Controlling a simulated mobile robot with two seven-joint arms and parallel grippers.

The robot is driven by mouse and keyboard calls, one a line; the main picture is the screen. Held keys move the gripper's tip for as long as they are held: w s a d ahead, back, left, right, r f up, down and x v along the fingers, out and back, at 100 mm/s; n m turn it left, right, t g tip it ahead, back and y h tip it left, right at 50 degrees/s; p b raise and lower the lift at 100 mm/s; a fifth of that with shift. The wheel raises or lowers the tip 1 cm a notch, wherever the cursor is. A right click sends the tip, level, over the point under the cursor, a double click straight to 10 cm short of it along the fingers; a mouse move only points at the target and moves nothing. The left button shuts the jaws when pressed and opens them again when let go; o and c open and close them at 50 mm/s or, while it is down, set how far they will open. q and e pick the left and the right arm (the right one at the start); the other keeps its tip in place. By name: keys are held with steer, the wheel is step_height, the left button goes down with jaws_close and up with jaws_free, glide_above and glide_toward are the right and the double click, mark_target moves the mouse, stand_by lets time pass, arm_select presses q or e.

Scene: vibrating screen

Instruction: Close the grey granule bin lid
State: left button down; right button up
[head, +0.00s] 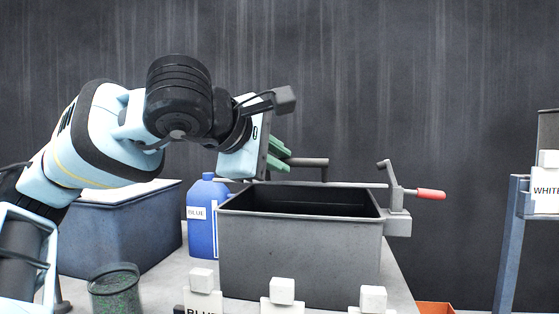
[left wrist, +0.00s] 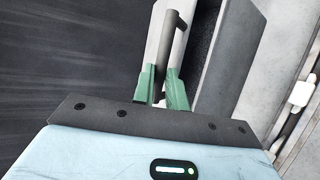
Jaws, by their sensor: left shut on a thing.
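The grey granule bin (head: 300,250) stands in the middle of the head view, and its dark inside shows from above. A thin light grey plate, apparently the lid (head: 360,185), lies almost edge-on along the bin's back rim. A dark bar handle (head: 312,162) rises from it. My left gripper (head: 282,156) has its green fingers shut on the left end of this handle. In the left wrist view the handle (left wrist: 174,35) runs between the green fingers (left wrist: 163,88), beside the pale lid strip. The lid's exact tilt is hard to tell. My right gripper is not in view.
A red-handled clamp (head: 430,194) sits at the bin's right side. A blue bottle (head: 203,220) and a second grey bin (head: 120,235) stand left. A dark cup (head: 115,288) and white blocks (head: 282,290) are in front. A blue rack (head: 510,245) stands far right.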

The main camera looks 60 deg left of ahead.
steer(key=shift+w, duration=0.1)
arm_select(q)
steer(key=c, duration=1.4)
jaws_free()
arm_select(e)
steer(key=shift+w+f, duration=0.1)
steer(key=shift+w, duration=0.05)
arm_select(q)
steer(key=p+v, duration=0.1)
steer(key=v, duration=0.6)
steer(key=shift+s+d+r, duration=0.2)
steer(key=shift+s, duration=0.1)
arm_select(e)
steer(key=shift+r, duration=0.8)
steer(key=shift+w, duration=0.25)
